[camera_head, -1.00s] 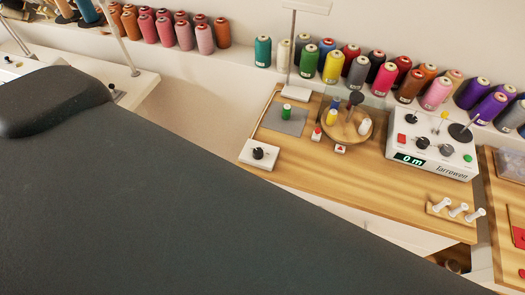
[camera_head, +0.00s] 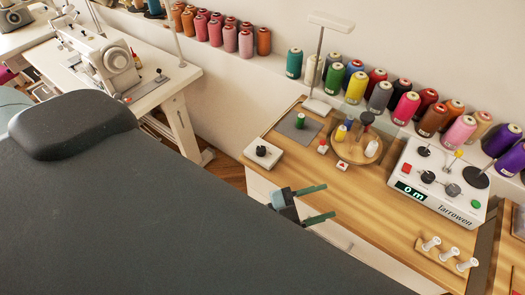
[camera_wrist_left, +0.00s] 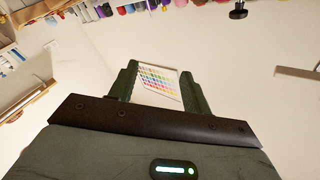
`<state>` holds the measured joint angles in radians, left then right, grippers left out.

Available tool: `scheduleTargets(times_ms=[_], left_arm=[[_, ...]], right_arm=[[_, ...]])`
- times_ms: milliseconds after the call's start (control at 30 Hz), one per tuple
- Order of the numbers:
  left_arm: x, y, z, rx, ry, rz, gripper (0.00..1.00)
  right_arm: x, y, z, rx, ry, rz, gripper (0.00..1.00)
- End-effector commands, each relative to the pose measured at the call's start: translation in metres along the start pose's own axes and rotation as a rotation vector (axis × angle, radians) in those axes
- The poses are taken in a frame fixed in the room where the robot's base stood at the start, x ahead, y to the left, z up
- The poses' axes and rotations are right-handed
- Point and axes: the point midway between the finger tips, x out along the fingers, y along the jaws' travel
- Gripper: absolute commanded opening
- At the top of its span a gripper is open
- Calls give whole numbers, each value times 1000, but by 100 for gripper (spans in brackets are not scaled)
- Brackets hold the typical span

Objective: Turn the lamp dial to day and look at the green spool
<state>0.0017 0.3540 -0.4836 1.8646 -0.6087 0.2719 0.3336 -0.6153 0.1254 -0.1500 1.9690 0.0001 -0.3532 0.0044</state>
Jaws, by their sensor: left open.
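The lamp dial, a black knob (camera_head: 263,151) on a small white box (camera_head: 265,156), sits at the near left corner of the wooden bench. The small green spool (camera_head: 300,120) stands upright on a grey mat (camera_head: 297,128) under the white lamp (camera_head: 330,22). My left gripper (camera_head: 330,201) is open and empty, to the right of the dial and nearer me, apart from it, by the bench's front edge. In the left wrist view its green fingers (camera_wrist_left: 160,76) are spread, with a colour chart on the wall behind. My right gripper is out of view.
A round wooden holder (camera_head: 352,148) with small spools stands right of the mat. A white control box (camera_head: 440,180) reads "0 m". White pegs (camera_head: 448,252) stand at the front right. Large spools line the back ledge. The front middle of the bench (camera_head: 365,195) is clear.

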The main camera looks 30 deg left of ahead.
Motion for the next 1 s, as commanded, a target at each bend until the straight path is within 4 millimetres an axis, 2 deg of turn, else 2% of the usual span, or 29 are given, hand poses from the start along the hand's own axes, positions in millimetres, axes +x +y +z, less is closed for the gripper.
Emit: scheduleTargets(times_ms=[33, 100, 267, 367, 433, 567, 667, 767, 800, 900, 1000], left_arm=[[14, -2, -15, 75, 84, 68, 49], [26, 3, -33, 167, 189, 171, 49], [38, 18, -55, 380, 366, 446, 49], [35, 24, -53, 514, 426, 639, 49], [30, 23, -44, 608, 439, 781, 49], [16, 7, -16, 776, 397, 1049, 49], [2, -21, 11, 897, 301, 1250, 49], [-14, -64, 38, 1005, 149, 1434, 49], [-21, -84, 47, 1041, 74, 1500, 49], [-38, -136, 63, 1112, -122, 1632, 49], [-53, -182, 70, 1153, -301, 1715, 49]], right_arm=[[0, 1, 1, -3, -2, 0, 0], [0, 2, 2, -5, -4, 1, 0], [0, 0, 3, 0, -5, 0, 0], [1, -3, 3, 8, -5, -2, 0], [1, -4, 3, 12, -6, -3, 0], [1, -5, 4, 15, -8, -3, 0], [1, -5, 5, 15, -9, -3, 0], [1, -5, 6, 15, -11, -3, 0], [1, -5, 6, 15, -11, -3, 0], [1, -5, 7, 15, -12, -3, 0], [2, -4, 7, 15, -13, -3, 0]])
